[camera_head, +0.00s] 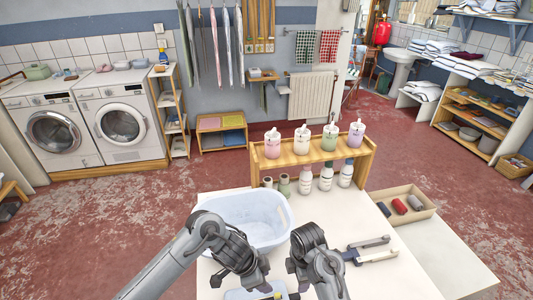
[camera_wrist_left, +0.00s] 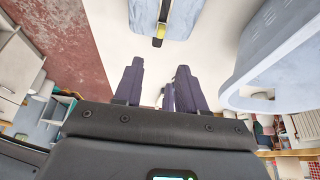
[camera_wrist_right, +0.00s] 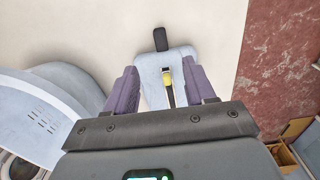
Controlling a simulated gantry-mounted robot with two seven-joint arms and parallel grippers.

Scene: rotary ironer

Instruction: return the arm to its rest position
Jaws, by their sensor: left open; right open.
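My left gripper (camera_head: 257,283) is low over the front of the white table in the head view. In the left wrist view its two dark purple fingers stand apart with nothing between them (camera_wrist_left: 160,88). My right gripper (camera_head: 294,277) is just right of it, also low over the table. In the right wrist view its fingers are apart too (camera_wrist_right: 159,88). The board shows partly at the bottom of the head view (camera_head: 236,295), mostly hidden by the grippers.
A pale blue tub (camera_head: 222,207) stands just behind the left gripper. A wooden rack (camera_head: 320,157) with several bottles is at the table's back. A grey clamp-like tool (camera_head: 372,252) lies right of my right arm, and a wooden tray (camera_head: 424,208) sits farther right.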

